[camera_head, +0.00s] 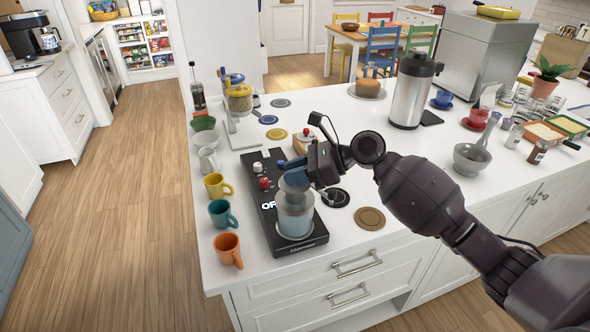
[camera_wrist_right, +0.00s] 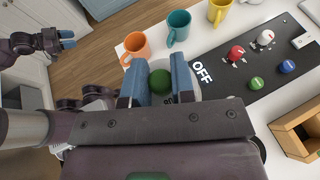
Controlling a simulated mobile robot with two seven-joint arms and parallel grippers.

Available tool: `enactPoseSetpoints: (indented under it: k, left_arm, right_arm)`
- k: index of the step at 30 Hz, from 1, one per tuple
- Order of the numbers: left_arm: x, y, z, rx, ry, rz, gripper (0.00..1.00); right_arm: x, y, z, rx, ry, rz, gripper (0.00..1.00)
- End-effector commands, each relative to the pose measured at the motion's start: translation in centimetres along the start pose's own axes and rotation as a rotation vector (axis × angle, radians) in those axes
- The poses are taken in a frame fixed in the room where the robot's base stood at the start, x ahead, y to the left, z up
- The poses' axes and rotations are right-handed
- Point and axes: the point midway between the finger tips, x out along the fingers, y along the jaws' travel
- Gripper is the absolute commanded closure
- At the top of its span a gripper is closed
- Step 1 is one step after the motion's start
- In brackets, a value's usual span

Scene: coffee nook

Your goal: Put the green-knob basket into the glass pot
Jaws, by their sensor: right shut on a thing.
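The glass pot (camera_head: 295,226), holding something bluish, stands on the front end of a black hot plate (camera_head: 262,205) marked OFF. My right gripper (camera_head: 292,170) is above the pot, its blue fingers pointing down to the left. In the right wrist view its fingers (camera_wrist_right: 160,88) are shut on the green knob (camera_wrist_right: 160,81) of the basket. A grey basket (camera_head: 294,186) shows below the fingers at the pot's mouth; how deep it sits, I cannot tell. My left gripper (camera_wrist_right: 67,40) appears at the far left of the wrist view, away from the pot; its opening is unclear.
Orange (camera_head: 228,249), teal (camera_head: 222,215) and yellow (camera_head: 217,187) mugs line the counter left of the hot plate. Red (camera_head: 264,183) and white (camera_head: 257,167) knobbed things sit on the plate's back part. A brown coaster (camera_head: 369,218) lies right of the pot.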

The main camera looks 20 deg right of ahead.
Motion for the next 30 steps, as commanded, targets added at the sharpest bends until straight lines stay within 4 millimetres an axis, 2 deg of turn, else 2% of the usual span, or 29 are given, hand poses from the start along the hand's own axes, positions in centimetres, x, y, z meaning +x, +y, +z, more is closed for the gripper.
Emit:
enactPoseSetpoints:
  k: [19,30]
  left_arm:
    - [0.0,0.0,0.0,0.0,0.001,0.0,0.57]
    - [0.0,0.0,0.0,0.0,0.001,0.0,0.57]
  right_arm:
    - [0.5,0.0,-1.2,0.002,0.0,0.0,1.0]
    - [0.5,0.0,-1.3,0.001,0.0,0.0,1.0]
